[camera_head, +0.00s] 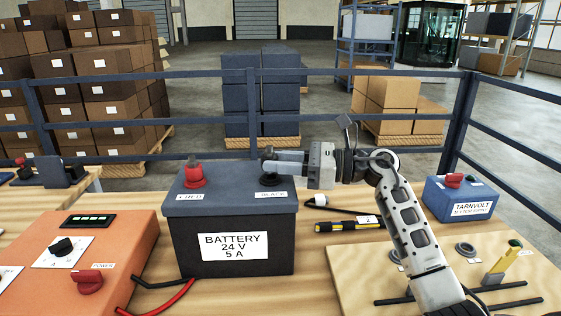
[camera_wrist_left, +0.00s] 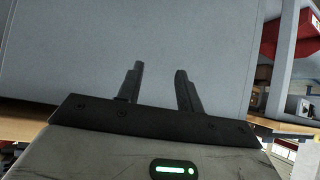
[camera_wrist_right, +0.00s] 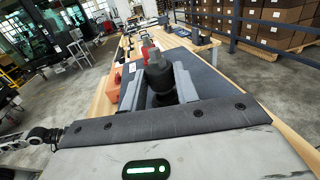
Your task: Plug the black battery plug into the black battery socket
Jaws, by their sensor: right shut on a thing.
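The battery (camera_head: 235,215) is a dark box with a grey top on the table. My right gripper (camera_head: 270,163) reaches in from the right, low over the right side of its top, by the BLACK label. It is shut on the black battery plug (camera_wrist_right: 159,80), which stands upright between its fingers in the right wrist view. The plug's lower end is at the black socket (camera_head: 269,180), mostly hidden; I cannot tell whether it is seated. A red plug (camera_head: 194,176) stands on the left side of the battery top. My left gripper (camera_wrist_left: 157,88) is open and empty, facing a plain grey surface.
An orange box (camera_head: 120,250) with a red knob stands left of the battery. Red and black cables (camera_head: 178,296) lie in front. A yellow-black tool (camera_head: 340,225), a blue supply box (camera_head: 462,198) and a wooden board (camera_head: 355,275) are to the right. A railing runs behind the table.

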